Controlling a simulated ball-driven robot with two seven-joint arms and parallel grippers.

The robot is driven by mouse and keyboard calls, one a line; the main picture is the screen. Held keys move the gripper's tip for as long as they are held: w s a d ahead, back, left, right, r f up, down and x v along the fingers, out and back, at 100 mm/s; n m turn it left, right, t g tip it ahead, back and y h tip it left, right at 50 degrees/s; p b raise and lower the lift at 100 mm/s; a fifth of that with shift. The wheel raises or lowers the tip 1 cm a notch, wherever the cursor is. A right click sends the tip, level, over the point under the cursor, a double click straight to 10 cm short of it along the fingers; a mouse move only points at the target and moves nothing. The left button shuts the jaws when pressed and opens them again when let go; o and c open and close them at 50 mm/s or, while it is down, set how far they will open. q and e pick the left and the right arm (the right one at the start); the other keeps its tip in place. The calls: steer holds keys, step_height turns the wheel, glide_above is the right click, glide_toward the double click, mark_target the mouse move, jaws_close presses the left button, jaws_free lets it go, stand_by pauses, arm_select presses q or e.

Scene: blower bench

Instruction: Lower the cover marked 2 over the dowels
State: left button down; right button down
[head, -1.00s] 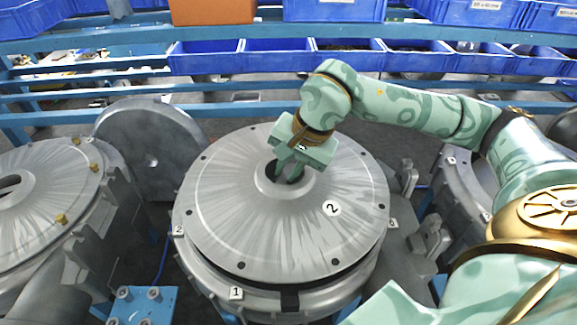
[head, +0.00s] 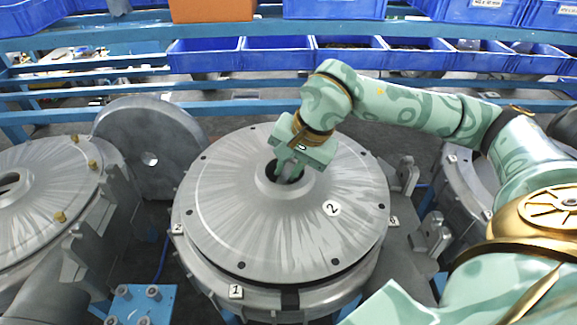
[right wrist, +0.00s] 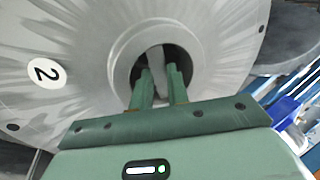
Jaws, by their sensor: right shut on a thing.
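The grey cover marked 2 (head: 235,220) is a wide round lid with a raised centre hub. It hangs level over the round housing (head: 215,286), whose rim carries several numbered tags, including a 1 at the front. A dark gap shows between cover and rim at the front. No dowels show on this housing; the cover hides its top. My right gripper (head: 287,168) reaches down into the hub opening and is shut on the cover. The right wrist view shows its fingers (right wrist: 161,88) inside the opening with a grey strip between them. My left gripper is out of view.
A similar unit with brass pins (head: 60,216) stands at the left. A grey disc (head: 175,145) stands upright behind it. A blue block with bolts (head: 143,305) is at front left. Grey brackets (head: 432,235) are close by on the right. Blue bins (head: 275,55) line the back.

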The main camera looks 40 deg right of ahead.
steer(key=shift+f+b, duration=0.7)
steer(key=shift+f, duration=0.05)
stand_by(2.1)
steer(key=c, duration=1.4)
jaws_free()
steer(key=shift+o, duration=0.6)
steer(key=shift+s+f, duration=0.1)
steer(key=shift+d+r, duration=0.1)
steer(key=shift+r, duration=0.3)
steer(key=v, duration=1.5)
steer(key=shift+r, duration=0.35)
